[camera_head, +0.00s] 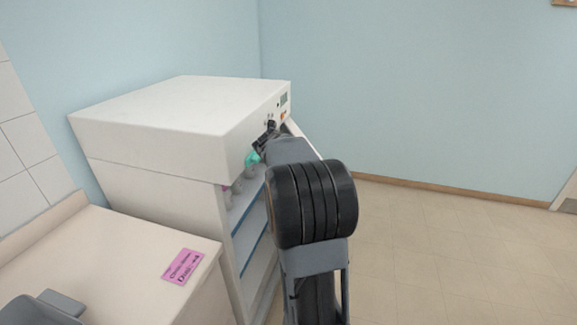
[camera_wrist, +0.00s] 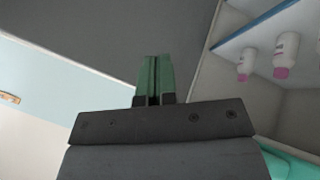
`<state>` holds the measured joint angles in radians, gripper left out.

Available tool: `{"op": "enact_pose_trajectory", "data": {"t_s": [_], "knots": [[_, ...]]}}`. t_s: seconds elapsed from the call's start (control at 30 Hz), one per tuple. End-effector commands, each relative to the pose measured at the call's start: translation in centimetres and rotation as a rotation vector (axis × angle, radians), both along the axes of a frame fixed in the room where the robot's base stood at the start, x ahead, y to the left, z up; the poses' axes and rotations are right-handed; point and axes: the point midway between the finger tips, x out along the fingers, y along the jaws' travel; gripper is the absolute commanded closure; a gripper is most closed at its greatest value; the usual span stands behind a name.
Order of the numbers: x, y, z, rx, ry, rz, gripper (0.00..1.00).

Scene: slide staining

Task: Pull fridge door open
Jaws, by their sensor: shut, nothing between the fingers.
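The white fridge (camera_head: 150,140) stands against the wall in the head view, with a control panel at its upper front right. Its front is open, and shelves with bottles (camera_head: 236,192) show inside. The door (camera_head: 302,138) shows only as a pale edge behind my arm; how far it is swung is partly hidden. My gripper (camera_head: 256,152) is at the upper part of the opening, largely hidden by my arm. In the wrist view my gripper (camera_wrist: 154,78) has its green fingers together with nothing between them. White bottles with pink caps (camera_wrist: 286,55) stand on a shelf beside it.
A pale counter (camera_head: 110,250) with a pink label (camera_head: 182,266) is at the left, close to the fridge. The tiled floor (camera_head: 440,250) at the right is clear. A blue-edged shelf (camera_wrist: 262,22) is near the gripper in the wrist view.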

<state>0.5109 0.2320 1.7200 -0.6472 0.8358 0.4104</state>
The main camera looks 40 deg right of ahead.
Motion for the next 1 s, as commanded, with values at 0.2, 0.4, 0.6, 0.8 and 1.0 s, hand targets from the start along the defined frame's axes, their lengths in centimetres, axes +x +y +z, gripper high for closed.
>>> {"op": "enact_pose_trajectory", "data": {"t_s": [0.2, 0.4, 0.6, 0.8, 1.0], "knots": [[-0.4, -2.5, -1.3, 0.000, 0.000, -0.002, 1.00], [-1.2, -4.1, -1.4, 0.001, 0.000, 0.000, 1.00], [-1.5, -4.6, -1.5, 0.001, -0.001, 0.002, 1.00], [-1.5, -4.7, -1.5, 0.001, -0.001, 0.002, 1.00], [-1.5, -4.7, -1.5, 0.001, -0.001, 0.005, 1.00]]}}
